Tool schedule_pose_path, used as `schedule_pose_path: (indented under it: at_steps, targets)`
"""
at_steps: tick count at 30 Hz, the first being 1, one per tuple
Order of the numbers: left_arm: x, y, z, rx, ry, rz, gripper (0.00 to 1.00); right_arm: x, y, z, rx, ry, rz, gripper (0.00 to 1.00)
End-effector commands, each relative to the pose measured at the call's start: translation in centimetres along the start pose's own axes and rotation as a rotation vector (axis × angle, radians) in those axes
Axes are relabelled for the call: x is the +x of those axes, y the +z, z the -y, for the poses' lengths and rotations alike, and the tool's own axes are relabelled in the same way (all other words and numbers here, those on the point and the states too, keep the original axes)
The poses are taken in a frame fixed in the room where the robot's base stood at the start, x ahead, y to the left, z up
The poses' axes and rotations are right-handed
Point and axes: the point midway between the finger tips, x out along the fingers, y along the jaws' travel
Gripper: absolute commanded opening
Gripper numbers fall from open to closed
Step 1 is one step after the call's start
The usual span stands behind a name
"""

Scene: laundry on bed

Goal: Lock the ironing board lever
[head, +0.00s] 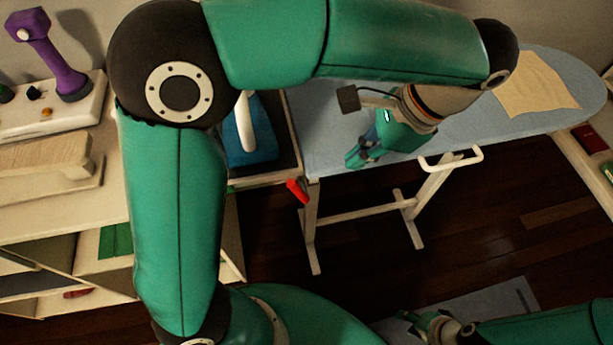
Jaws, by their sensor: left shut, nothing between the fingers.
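The ironing board (550,70) has a pale blue-grey top and stands on cream legs. A red lever (298,191) sticks out low at its left end, below the top, tilted downward. My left gripper (355,160) is shut and empty, over the near edge of the board, to the right of and above the lever, apart from it in the picture. My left arm covers much of the board's far side. My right gripper (420,320) is low at the bottom, far from the lever; its finger opening is unclear.
A white bar handle (452,160) projects from the board's near edge. A beige cloth (535,85) lies at the right. A shelf unit (95,205) stands at left. Dark wooden floor (340,265) lies open below.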

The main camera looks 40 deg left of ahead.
Motion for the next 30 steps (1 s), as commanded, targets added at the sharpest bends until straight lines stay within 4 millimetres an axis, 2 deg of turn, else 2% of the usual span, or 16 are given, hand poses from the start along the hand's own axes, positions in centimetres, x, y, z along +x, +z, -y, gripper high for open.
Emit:
schedule_pose_path:
  at_steps: [13,21,30]
  targets:
    - [8.8,0.2,0.0,-0.003,0.003,0.003,0.0,0.6,0.0,-0.2,0.0,0.0,0.0,0.39]
    - [10.9,2.6,0.0,-0.004,0.002,0.0,0.0,0.3,0.0,-0.1,0.0,0.0,0.0,0.39]
    - [11.4,2.9,0.0,-0.001,0.001,-0.001,0.0,0.3,0.0,-0.1,0.0,0.0,0.0,0.39]
